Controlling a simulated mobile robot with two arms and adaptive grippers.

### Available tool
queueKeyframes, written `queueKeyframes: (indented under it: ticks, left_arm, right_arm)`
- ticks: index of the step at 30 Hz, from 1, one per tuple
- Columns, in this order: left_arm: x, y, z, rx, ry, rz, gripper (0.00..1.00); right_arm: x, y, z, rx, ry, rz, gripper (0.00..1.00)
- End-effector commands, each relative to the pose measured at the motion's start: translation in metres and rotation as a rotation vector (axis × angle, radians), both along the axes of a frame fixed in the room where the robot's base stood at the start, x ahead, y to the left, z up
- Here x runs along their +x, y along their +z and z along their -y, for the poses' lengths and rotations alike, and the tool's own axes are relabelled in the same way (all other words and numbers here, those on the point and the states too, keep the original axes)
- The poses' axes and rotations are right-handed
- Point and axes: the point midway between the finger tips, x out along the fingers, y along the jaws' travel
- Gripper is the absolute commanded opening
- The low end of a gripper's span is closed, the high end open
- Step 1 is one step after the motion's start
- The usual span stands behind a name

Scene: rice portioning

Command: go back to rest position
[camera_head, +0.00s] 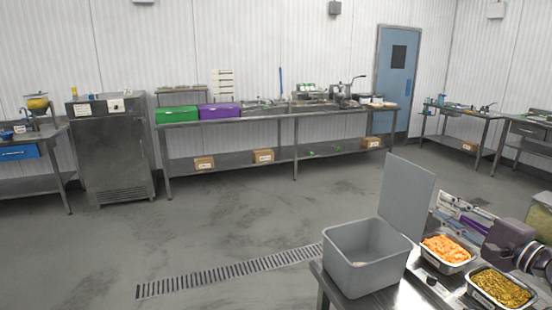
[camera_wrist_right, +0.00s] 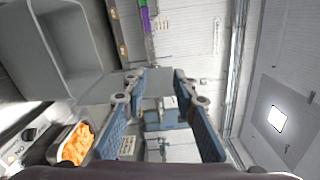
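My right gripper (camera_head: 462,214) shows at the right of the head view, over the table beside the grey bin's raised lid. In the right wrist view its two blue-grey fingers (camera_wrist_right: 158,82) are spread apart with nothing between them. My left gripper is not in view.
An open grey bin (camera_head: 365,275) stands on the near table, with its lid (camera_head: 407,195) upright. A tray of orange food (camera_head: 446,249) and a tray of yellow-brown food (camera_head: 501,288) sit right of it, close to my right arm. The floor beyond is clear.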

Motion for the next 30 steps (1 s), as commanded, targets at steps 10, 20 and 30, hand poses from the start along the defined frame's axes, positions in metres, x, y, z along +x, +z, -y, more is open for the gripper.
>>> queueKeyframes:
  ticks: [10, 20, 30]
  left_arm:
    - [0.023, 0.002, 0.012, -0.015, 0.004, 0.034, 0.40]
    - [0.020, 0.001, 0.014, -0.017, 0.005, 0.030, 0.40]
    - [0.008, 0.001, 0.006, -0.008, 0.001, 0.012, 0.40]
  right_arm:
    - [-0.014, -0.070, -0.045, -0.199, 0.067, -0.084, 0.26]
    - [-0.062, -0.182, -0.115, -0.540, 0.214, -0.204, 0.26]
    - [-0.229, -0.341, -0.208, -1.197, 0.601, -0.356, 0.26]
